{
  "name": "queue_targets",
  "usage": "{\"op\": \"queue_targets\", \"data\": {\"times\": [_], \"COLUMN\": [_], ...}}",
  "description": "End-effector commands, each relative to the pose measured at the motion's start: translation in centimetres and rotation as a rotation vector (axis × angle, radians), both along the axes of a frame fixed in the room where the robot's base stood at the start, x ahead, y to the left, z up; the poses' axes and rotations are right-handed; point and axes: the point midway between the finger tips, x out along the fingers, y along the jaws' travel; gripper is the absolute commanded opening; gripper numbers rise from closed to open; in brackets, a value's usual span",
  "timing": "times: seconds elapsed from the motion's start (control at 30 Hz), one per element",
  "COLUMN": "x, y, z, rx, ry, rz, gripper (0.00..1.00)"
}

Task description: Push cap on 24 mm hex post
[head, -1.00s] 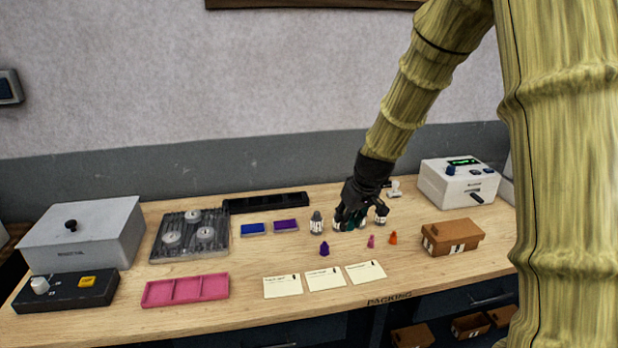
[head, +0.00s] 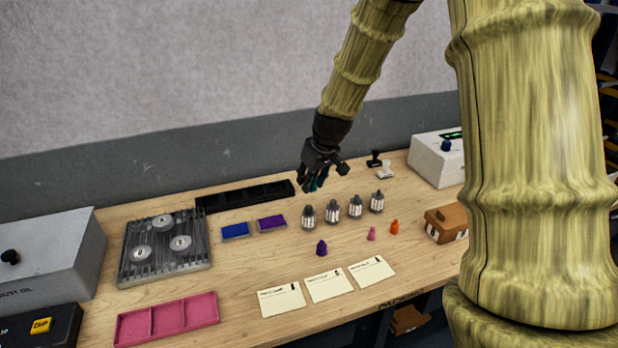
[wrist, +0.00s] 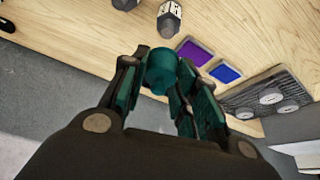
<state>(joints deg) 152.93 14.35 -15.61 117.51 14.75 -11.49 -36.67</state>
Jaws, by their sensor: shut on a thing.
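My gripper (head: 316,187) is raised above the bench, behind the row of small posts. In the wrist view its jaws are closed on a short teal cylinder, which I take as the cap (wrist: 160,68). In the head view the cap is mostly hidden by the dark fingers. Several grey-and-white upright posts (head: 308,217) stand in a row in front of my gripper; one post (wrist: 168,20) shows beyond the cap in the wrist view, apart from it. I cannot tell which post is the 24 mm hex one.
Small purple (head: 321,248), pink (head: 371,233) and orange (head: 395,227) pieces stand in front of the posts, with cards (head: 329,285) nearer the edge. Blue (head: 235,230) and purple (head: 271,222) pads and a black tray (head: 245,197) lie left. A brown box (head: 446,222) stands right.

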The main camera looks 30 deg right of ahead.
Motion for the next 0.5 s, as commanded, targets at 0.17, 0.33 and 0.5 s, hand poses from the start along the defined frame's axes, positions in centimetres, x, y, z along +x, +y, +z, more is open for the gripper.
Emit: {"op": "queue_targets", "data": {"times": [0.17,0.33,0.5], "x": [0.4,0.3,0.3], "y": [0.1,-0.1,-0.1], "z": [-2.0,-3.3,-4.4], "rx": [0.000,0.000,0.000], "ry": [0.006,0.006,0.006], "rz": [0.000,-0.001,-0.001], "gripper": [0.22,0.22,0.22]}}
